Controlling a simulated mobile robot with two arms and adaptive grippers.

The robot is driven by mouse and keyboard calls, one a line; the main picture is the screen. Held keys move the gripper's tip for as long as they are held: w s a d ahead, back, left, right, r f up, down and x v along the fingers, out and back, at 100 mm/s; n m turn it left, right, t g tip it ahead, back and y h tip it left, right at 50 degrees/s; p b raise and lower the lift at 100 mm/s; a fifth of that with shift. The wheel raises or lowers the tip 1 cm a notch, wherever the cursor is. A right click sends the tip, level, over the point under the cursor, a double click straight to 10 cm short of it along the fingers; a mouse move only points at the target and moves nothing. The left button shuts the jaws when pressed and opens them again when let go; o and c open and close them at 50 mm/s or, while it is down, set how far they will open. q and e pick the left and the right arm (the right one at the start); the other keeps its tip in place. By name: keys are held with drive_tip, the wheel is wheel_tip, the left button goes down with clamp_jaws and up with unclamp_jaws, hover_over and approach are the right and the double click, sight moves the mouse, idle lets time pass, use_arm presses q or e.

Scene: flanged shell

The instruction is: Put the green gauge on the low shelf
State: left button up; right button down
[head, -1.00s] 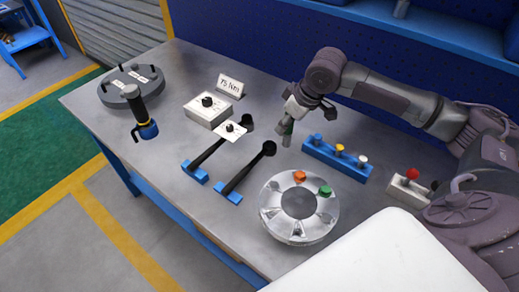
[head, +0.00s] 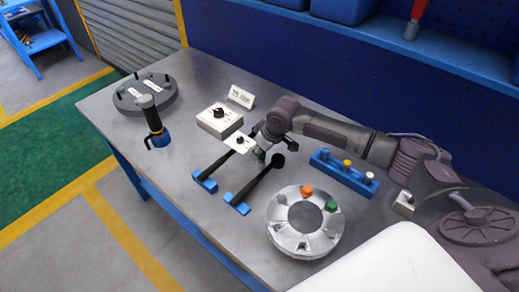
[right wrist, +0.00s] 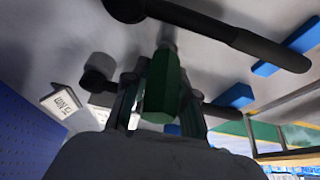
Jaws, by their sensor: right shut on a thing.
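My right gripper (head: 260,149) is shut on the green gauge (right wrist: 161,88), a dark green six-sided piece between its fingers in the right wrist view. In the head view only a small bit of the gauge (head: 261,156) shows below the fingers, close to the black-handled wrenches. I cannot tell whether it touches anything. A blue shelf (head: 440,55) runs along the back wall above the bench; I cannot tell whether it is the low one. My left gripper is not in view.
On the grey bench (head: 205,75) stand a flanged shell (head: 283,238) with orange and green plugs, a blue block (head: 340,174) with several pegs, a dial box (head: 218,123), a sign (head: 241,97) and a dark round plate (head: 165,92). A red-handled tool (head: 416,18) stands on the blue shelf.

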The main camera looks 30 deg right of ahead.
drive_tip(key=c, duration=0.9)
unclamp_jaws()
drive_tip(key=shift+f, duration=0.1)
drive_tip(key=shift+c, duration=0.2)
